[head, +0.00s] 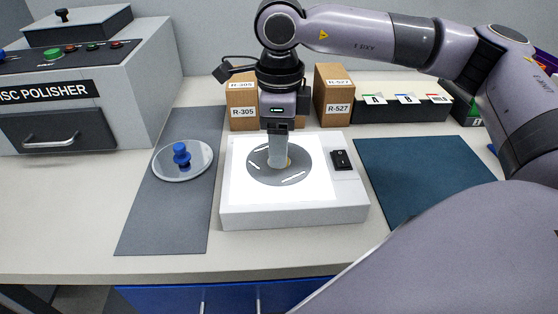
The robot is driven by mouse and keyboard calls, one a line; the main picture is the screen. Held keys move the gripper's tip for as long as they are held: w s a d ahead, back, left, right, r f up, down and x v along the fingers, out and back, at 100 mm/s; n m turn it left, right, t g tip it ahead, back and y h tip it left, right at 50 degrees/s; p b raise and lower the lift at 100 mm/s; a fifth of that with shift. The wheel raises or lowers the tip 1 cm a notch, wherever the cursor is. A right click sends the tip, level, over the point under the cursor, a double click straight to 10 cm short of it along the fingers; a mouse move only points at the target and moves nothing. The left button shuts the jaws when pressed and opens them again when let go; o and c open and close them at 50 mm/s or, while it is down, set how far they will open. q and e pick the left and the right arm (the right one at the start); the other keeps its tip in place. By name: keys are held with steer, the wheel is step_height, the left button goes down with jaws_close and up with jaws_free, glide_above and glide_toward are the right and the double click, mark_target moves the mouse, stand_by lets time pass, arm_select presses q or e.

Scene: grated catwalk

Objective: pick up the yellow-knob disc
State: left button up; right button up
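A grey disc (262,177) with pale streaks lies on a lit white panel of a light box (290,215). My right gripper (278,160) points straight down over the middle of this disc. A small yellowish patch shows beside its fingertips, probably the knob, which is mostly hidden by the fingers. The fingers overlap in this view, so I cannot tell whether they are open or shut on the knob. My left gripper is not in view.
A clear disc with a blue knob (181,154) lies on a grey mat (165,225) to the left. The disc polisher (85,95) stands at the far left. Boxes (333,95) and a labelled black rack (402,109) stand behind. A dark teal mat (420,180) at right is empty.

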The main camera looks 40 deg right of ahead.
jaws_close()
steer(key=shift+r, duration=0.15)
